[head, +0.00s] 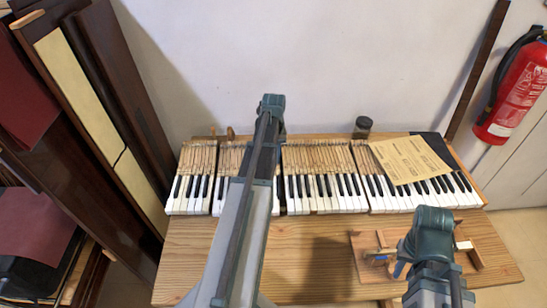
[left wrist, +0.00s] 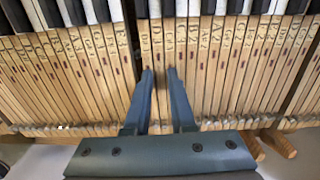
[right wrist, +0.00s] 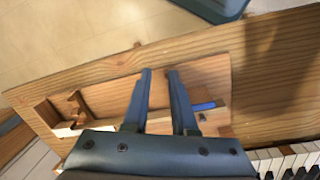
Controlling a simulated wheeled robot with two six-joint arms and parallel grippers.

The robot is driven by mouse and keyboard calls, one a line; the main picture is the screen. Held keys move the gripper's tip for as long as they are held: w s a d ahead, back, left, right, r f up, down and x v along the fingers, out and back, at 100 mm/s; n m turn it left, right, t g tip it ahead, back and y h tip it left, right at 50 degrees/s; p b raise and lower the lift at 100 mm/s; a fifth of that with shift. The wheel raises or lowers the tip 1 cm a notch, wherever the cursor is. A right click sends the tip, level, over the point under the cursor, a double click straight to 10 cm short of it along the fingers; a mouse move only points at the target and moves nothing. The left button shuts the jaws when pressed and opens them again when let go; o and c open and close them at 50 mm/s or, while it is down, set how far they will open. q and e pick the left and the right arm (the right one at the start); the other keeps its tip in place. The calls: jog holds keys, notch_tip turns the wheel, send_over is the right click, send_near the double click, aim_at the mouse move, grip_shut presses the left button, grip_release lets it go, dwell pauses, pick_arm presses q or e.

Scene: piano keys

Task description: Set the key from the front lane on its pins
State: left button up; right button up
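A row of piano keys (head: 325,205) sits on the wooden table, with their bare wooden back ends (left wrist: 90,85) labelled in the left wrist view. My left gripper (left wrist: 160,72) is open over these back ends, nothing clearly held; a narrow dark gap runs just left of it. My right gripper (right wrist: 159,72) is open above a small wooden holder board (head: 362,243). A white-topped wooden piece (right wrist: 66,130), perhaps a key, lies at the holder's left in the right wrist view, partly hidden by the gripper. A blue piece (right wrist: 205,106) lies right of the fingers. The pins are not distinguishable.
A paper sheet (head: 410,159) lies across the right-hand keys. A dark jar (head: 362,127) stands behind the keyboard. A red extinguisher (head: 515,95) hangs at the right, and dark wooden panels (head: 110,90) lean at the left. The table front (head: 310,260) has bare wood.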

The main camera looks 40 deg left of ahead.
pick_arm(q)
jog(key=shift+r, duration=0.2)
pick_arm(e)
jog(key=shift+r, duration=0.15)
dwell(0.3)
